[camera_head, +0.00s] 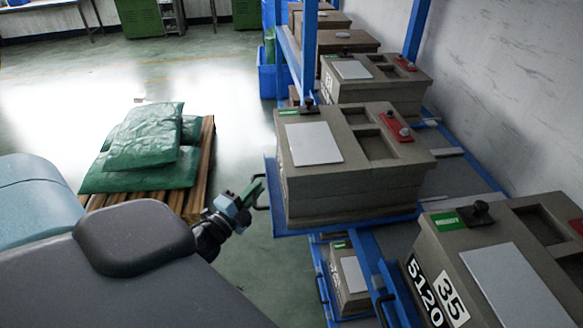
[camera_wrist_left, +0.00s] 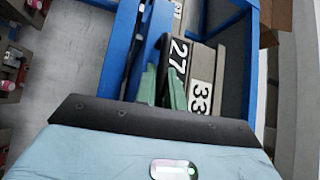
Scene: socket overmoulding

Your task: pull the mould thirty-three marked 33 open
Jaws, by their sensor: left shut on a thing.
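The mould marked 33 is a grey-brown block (camera_head: 335,185) with a white plate, a green label and a red part on top. It sits on a blue shelf tray (camera_head: 268,195), which juts further left than the neighbouring moulds. In the left wrist view its white label 33 (camera_wrist_left: 201,98) shows beside a black label 27. My left gripper (camera_head: 251,190) is at the dark handle (camera_head: 263,194) on the tray's left front edge, with its green fingers (camera_wrist_left: 164,85) closed on it. The fingers hide part of the handle. My right gripper is not in view.
A mould marked 35 (camera_head: 450,300) stands at the front right, another mould (camera_head: 375,85) behind, and a smaller-looking one (camera_head: 350,275) below. A blue upright (camera_head: 308,50) rises behind. Green sacks (camera_head: 145,140) lie on a wooden pallet (camera_head: 205,165) at left. Floor between is clear.

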